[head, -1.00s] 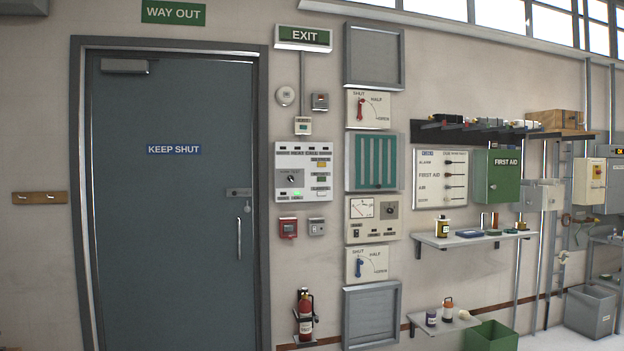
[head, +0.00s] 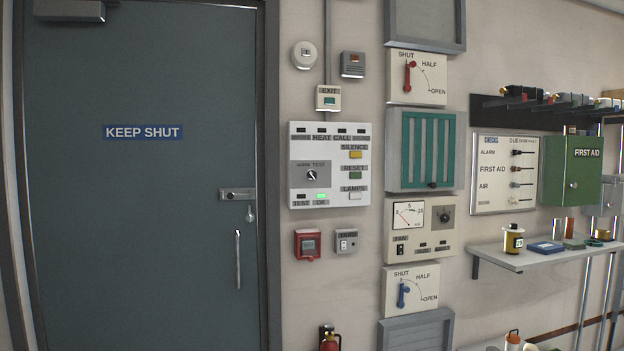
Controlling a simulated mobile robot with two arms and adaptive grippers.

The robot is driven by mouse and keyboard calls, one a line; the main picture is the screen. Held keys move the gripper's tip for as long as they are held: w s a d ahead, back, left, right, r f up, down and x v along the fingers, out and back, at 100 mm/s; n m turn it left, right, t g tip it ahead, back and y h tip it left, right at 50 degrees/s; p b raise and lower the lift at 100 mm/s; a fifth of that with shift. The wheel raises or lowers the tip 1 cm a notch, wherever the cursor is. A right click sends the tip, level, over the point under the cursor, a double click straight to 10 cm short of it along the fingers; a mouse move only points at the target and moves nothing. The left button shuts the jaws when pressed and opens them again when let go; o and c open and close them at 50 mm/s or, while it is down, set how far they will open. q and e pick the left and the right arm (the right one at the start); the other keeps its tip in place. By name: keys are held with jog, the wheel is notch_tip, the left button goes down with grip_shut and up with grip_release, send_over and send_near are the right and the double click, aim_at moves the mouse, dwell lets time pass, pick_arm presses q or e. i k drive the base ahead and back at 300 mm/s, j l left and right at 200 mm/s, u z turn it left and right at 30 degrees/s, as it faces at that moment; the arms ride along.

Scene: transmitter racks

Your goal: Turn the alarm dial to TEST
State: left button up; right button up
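The alarm panel (head: 330,165) is a white box on the wall, right of the door, in the head view. Its alarm dial (head: 311,175) is a dark knob with a light pointer on a grey plate. Lettering above it ends in TEST; the rest is hard to read. The pointer seems to lean to the upper left, but is too small to be sure. A green lamp (head: 321,196) glows over the OK label, beside an unlit TEST lamp (head: 301,196). Yellow, green and white buttons sit at the panel's right. Neither of my grippers shows.
A grey door (head: 140,200) marked KEEP SHUT is at the left. A red call point (head: 307,245) and a small grey switch box (head: 346,241) sit below the panel. A shelf (head: 520,258) with small items juts out at the right. A fire extinguisher (head: 330,342) is low down.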

aim_at(311, 174)
jog(key=i+l+u, duration=0.15)
jog(key=i+l, duration=0.55)
